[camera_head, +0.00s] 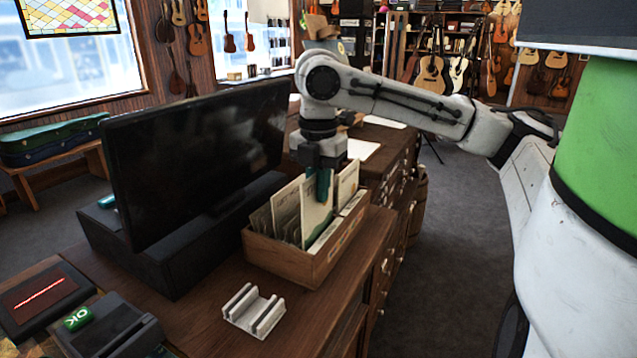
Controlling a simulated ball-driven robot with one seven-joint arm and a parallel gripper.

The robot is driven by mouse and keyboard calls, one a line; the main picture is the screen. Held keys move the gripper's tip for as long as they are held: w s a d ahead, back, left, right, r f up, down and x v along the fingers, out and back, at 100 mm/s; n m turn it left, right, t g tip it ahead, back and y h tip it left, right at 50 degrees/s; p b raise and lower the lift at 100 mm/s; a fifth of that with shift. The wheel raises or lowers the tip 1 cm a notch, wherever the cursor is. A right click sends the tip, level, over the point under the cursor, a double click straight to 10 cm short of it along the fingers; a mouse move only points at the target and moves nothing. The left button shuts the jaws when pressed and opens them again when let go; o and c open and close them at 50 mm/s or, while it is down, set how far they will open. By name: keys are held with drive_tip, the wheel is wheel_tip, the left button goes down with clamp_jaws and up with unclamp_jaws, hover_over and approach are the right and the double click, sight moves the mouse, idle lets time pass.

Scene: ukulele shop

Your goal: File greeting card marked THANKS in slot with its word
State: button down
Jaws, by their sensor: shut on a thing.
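A wooden card box (282,264) stands on the counter with several upright cards in it, separated by dividers. My gripper (322,188) points down over the middle of the box and is shut on a pale card (313,214). The card is upright, and its lower part is among the others within the box's outline. I cannot tell whether it touches the bottom. Its word is not readable from here, and the slot words are too small to read. The gripper's fingers cover part of the card.
A large black monitor (195,160) on a dark stand is close left of the box. A small white rack (254,311) sits in front, empty. A card terminal (100,330) with a green OK key is at front left. Bare counter lies between them.

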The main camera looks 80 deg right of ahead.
drive_tip(key=shift+f+b, duration=0.85)
drive_tip(key=shift+f, duration=0.95)
drive_tip(key=c, duration=1.1)
unclamp_jaws()
drive_tip(key=shift+c, duration=0.2)
drive_tip(key=shift+r, duration=0.1)
wheel_tip(320, 180, up, 11)
drive_tip(key=shift+f+p, duration=0.2)
drive_tip(key=shift+p, duration=0.2)
